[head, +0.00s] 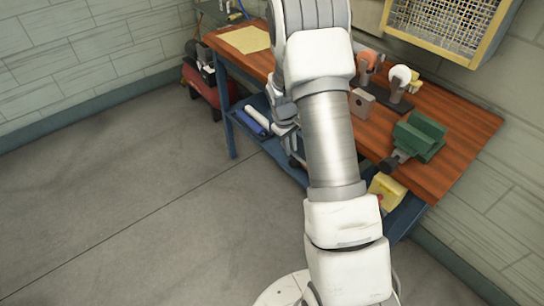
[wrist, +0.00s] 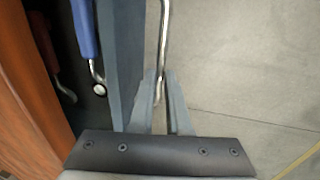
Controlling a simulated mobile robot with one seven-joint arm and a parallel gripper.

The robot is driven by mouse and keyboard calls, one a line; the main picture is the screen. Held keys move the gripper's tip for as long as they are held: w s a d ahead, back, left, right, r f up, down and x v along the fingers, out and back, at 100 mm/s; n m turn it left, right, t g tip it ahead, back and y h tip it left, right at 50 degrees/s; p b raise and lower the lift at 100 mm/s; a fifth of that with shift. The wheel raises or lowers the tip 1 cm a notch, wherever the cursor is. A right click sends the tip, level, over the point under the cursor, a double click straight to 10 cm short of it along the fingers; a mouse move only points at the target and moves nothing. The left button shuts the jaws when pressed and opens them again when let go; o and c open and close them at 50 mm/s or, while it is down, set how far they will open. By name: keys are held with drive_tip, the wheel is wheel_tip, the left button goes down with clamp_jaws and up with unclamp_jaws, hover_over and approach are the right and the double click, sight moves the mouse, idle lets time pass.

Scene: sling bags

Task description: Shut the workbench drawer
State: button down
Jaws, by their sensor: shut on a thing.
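The workbench (head: 450,165) has a reddish wooden top and a blue frame. In the wrist view its wooden edge (wrist: 22,100) is at the left. The blue-grey drawer front (wrist: 122,50) stands away from that edge, so the drawer is open. A thin metal handle (wrist: 164,30) runs along the outer side of the front. My gripper (wrist: 161,80) is shut on this handle, with one finger on each side. In the head view my arm hides most of the drawer and the handle.
A blue-handled tool (wrist: 86,35) lies in the open drawer. A green vise (head: 420,137) and other tools stand on the benchtop. A red machine (head: 208,85) stands on the floor by the bench's far end. The grey floor (head: 150,200) in front is clear.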

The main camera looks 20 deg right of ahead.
drive_tip(key=d, duration=0.2)
drive_tip(key=w+d, duration=0.1)
drive_tip(key=d, duration=0.1)
drive_tip(key=w+d, duration=0.1)
drive_tip(key=d, duration=0.1)
drive_tip(key=c, duration=0.9)
unclamp_jaws()
drive_tip(key=a+r, duration=0.1)
drive_tip(key=r, duration=0.4)
drive_tip(key=a+r+p, duration=0.1)
drive_tip(key=r, duration=0.5)
drive_tip(key=s+a+r, duration=0.1)
drive_tip(key=r, duration=0.5)
drive_tip(key=shift+a+r+p, duration=0.1)
drive_tip(key=shift+a+p, duration=0.05)
drive_tip(key=shift+p, duration=0.25)
